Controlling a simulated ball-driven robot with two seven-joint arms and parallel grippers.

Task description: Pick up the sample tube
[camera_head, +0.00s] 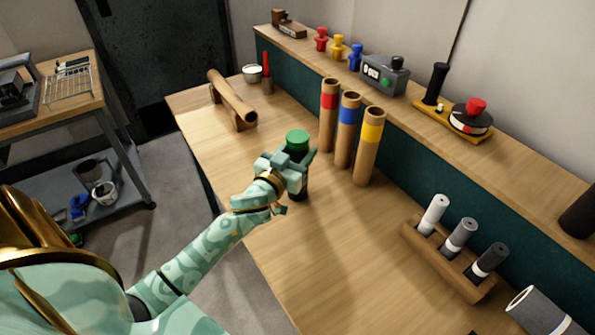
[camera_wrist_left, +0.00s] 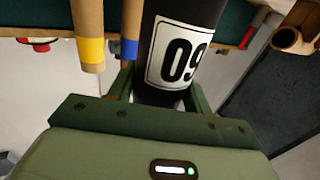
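The sample tube is a dark cylinder with a green cap (camera_head: 298,139), upright near the middle of the bench in the head view. In the left wrist view its black body with a white "09" label (camera_wrist_left: 180,52) stands between the fingers. My left gripper (camera_head: 289,168) is around the tube just below the cap, and in the left wrist view its fingers (camera_wrist_left: 160,98) appear to touch both sides. The gripper hides much of the tube's body, and I cannot tell whether its base touches the bench. My right gripper is not in view.
Cardboard tubes with red (camera_head: 328,101), blue (camera_head: 348,113) and yellow (camera_head: 371,131) bands stand close behind the gripper. A wooden rack (camera_head: 417,241) with three capped tubes is at right. A cardboard roll (camera_head: 232,97) lies on a cradle. The bench front is clear.

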